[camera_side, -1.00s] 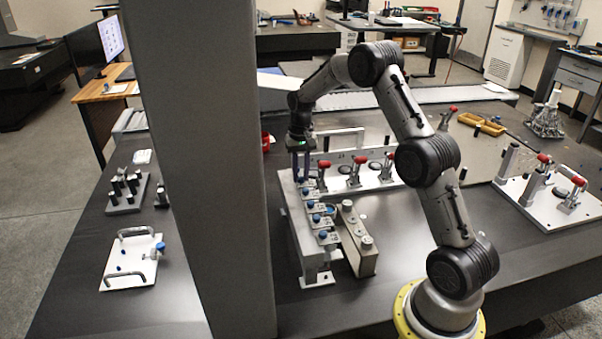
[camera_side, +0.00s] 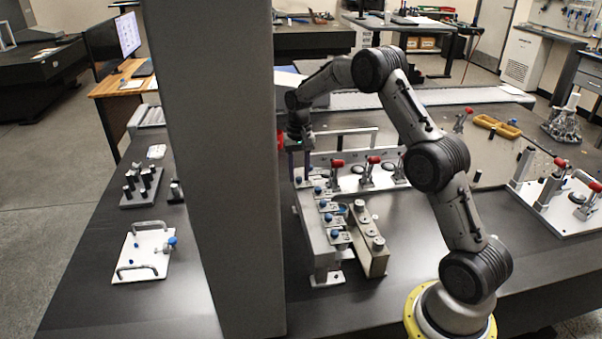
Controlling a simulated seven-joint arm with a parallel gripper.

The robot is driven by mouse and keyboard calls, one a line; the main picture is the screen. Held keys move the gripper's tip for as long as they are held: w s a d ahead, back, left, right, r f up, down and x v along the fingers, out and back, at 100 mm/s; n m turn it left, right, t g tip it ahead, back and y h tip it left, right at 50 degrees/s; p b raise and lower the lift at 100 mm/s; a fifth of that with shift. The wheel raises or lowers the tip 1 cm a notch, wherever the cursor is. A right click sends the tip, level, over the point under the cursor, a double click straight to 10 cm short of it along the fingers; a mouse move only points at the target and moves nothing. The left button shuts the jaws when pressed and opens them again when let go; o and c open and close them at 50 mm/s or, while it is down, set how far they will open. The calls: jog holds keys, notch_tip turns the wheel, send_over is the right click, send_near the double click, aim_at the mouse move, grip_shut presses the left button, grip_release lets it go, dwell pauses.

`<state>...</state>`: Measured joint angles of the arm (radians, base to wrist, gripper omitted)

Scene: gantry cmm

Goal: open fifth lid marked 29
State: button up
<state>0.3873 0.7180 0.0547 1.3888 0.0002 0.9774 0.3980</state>
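A row of small lids with blue knobs runs along a grey raised rail (camera_side: 312,228). The clearest are the nearest lid (camera_side: 335,234), the one behind it (camera_side: 329,218), a third (camera_side: 323,203) and a far one (camera_side: 318,190). Their markings are too small to read, so I cannot tell which is 29. My gripper (camera_side: 299,178) points down at the rail's far end, left of the far lid. Its two dark fingers stand apart with nothing visible held between them. A small blue knob shows close by the fingertips; I cannot tell whether they touch it.
A grey pillar (camera_side: 220,180) blocks the view left of the rail. A block with round metal tops (camera_side: 368,240) stands right of the lids. Red-handled clamps (camera_side: 373,170) stand on a white plate behind. A white plate with handles (camera_side: 145,252) lies at left.

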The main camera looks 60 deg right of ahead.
aim_at(299, 178)
jog(key=shift+o, duration=0.8)
notch_tip(299, 178, up, 14)
jog(key=shift+f, duration=0.15)
jog(key=shift+a, duration=0.1)
